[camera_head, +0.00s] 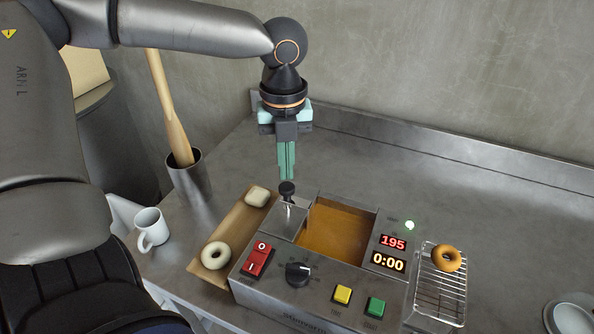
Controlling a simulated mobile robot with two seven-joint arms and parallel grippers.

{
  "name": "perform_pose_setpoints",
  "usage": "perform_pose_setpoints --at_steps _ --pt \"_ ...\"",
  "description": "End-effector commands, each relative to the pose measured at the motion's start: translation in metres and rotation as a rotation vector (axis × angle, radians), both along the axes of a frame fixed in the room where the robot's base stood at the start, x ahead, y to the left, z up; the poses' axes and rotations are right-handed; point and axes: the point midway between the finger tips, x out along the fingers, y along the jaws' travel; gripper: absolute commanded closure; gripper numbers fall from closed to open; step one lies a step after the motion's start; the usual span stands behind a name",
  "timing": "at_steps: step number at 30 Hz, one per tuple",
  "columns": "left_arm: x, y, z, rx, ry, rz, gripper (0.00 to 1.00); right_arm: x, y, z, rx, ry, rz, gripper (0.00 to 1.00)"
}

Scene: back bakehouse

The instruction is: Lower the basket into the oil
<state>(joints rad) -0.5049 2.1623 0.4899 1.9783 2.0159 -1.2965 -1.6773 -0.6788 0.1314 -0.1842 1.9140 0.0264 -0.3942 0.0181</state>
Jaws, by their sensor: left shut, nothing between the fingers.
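The fryer (300,303) stands on the steel counter, with brown oil (336,232) in its open vat. I cannot make out a basket in the oil. A black knob (287,188) on a thin rod stands upright over the metal plate left of the vat. My left gripper (287,176) points down just above the knob, its teal fingers shut and empty. I cannot tell whether the fingertips touch the knob. My right gripper is not in view.
A pale doughnut (216,255) and dough piece (257,196) lie on a brown board. A wire rack (433,298) holds a browned doughnut (447,258). A mug (151,230) stands left.

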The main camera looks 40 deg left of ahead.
Motion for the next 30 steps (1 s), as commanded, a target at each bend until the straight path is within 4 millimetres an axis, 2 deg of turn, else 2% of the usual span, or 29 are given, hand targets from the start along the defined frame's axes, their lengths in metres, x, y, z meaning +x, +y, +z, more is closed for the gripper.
perform_pose_setpoints --at_steps 1,19,24,30 --pt "0.000 0.000 0.010 -0.001 -0.001 0.000 1.00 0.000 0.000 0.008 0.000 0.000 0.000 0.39" --pt "0.001 0.000 0.065 -0.001 -0.002 0.001 1.00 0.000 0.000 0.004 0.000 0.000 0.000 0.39" --pt "0.000 0.000 0.073 -0.001 -0.001 0.000 1.00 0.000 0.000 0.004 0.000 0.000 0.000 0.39" --pt "0.000 0.000 0.073 -0.001 -0.001 0.000 1.00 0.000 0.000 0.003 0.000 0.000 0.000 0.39"
